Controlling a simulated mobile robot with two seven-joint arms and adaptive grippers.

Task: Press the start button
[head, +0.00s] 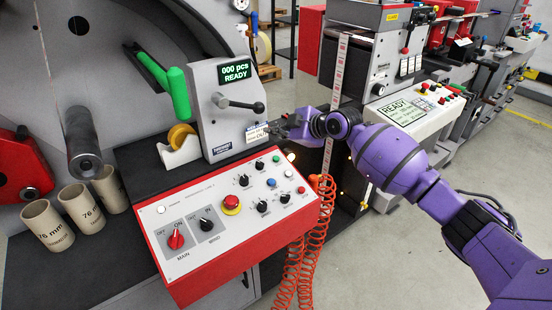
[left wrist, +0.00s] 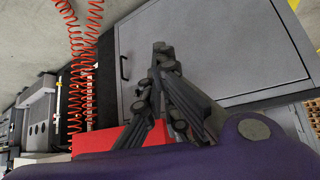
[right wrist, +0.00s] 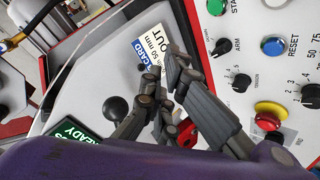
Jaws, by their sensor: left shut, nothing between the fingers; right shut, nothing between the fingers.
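The start button is a green button (head: 276,158) at the upper right of the sloped control panel (head: 150,208). It also shows at the top edge of the right wrist view (right wrist: 216,7), beside a partly cut-off label beginning "STA". My right gripper (head: 272,131) is shut and empty above the panel's far edge, beyond the green button and apart from it. In the right wrist view its fingers (right wrist: 162,68) overlap the white and blue card. My left gripper (left wrist: 162,50) is shut and empty in front of a grey cabinet door; it is out of the head view.
A blue button (head: 270,182), a red-and-yellow emergency stop (head: 231,203) and several black knobs share the panel. A display reading "000 pcs READY" (head: 235,72) and a black-knobbed lever (head: 240,104) stand behind. An orange coiled hose (head: 308,240) hangs at the panel's right side.

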